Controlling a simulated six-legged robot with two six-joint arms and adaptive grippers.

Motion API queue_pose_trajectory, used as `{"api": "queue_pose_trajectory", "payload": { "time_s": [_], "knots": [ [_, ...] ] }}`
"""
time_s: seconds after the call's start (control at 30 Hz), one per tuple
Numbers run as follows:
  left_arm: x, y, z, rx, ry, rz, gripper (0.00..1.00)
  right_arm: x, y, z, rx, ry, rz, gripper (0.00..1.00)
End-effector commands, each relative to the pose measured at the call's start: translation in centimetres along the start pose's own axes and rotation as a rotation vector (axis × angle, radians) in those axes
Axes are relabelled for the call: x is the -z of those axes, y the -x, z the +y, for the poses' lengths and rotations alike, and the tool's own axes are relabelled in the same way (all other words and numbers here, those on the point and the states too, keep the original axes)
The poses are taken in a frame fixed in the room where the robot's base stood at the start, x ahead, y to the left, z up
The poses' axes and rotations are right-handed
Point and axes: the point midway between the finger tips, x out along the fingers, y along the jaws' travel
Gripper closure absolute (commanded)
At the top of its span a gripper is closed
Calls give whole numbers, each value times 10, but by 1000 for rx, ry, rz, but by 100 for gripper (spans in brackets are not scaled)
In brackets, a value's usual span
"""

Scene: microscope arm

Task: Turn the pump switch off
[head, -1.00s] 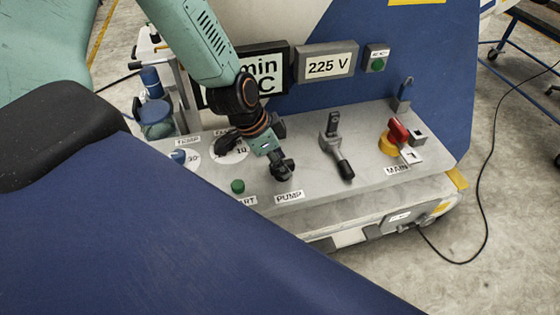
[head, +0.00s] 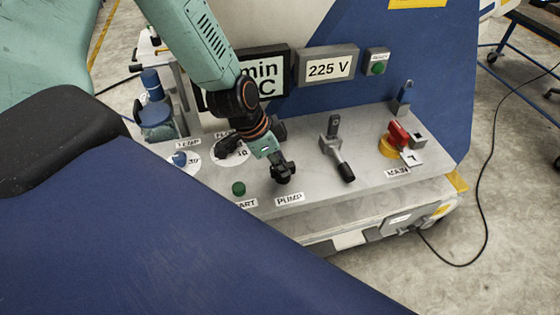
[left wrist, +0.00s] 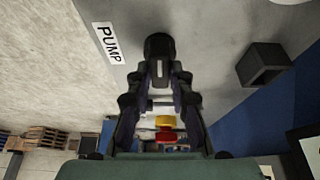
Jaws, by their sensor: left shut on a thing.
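The grey control panel (head: 260,206) has a white PUMP label (head: 289,199) near its front edge. My left gripper (head: 283,172) is just behind that label, low over the panel, and is shut on the pump switch. In the head view the gripper covers most of the switch, so its position cannot be read. In the left wrist view a dark rounded knob (left wrist: 158,48) shows at the tips of my left gripper (left wrist: 157,75), beside the PUMP label (left wrist: 108,42). My right gripper is not in view.
A grey lever with a black handle (head: 345,171) stands right of my gripper. The red and yellow main switch (head: 397,135) is farther right. A green button (head: 238,188) and a blue knob (head: 180,158) are to the left. A 225 V display (head: 328,68) stands behind.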

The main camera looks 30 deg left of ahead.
Motion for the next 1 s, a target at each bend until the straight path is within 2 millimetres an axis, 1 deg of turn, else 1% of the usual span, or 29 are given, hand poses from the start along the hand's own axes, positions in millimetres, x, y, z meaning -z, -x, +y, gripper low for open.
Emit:
{"api": "queue_pose_trajectory", "payload": {
  "time_s": [0.17,0.37,0.6,1.0],
  "knots": [
    [0,1,1,19,47,-2,100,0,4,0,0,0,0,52],
    [0,1,3,69,167,-4,100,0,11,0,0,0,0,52],
    [0,0,4,155,371,-4,100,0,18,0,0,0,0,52],
    [2,0,5,303,720,-3,100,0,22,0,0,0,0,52]
  ]
}}
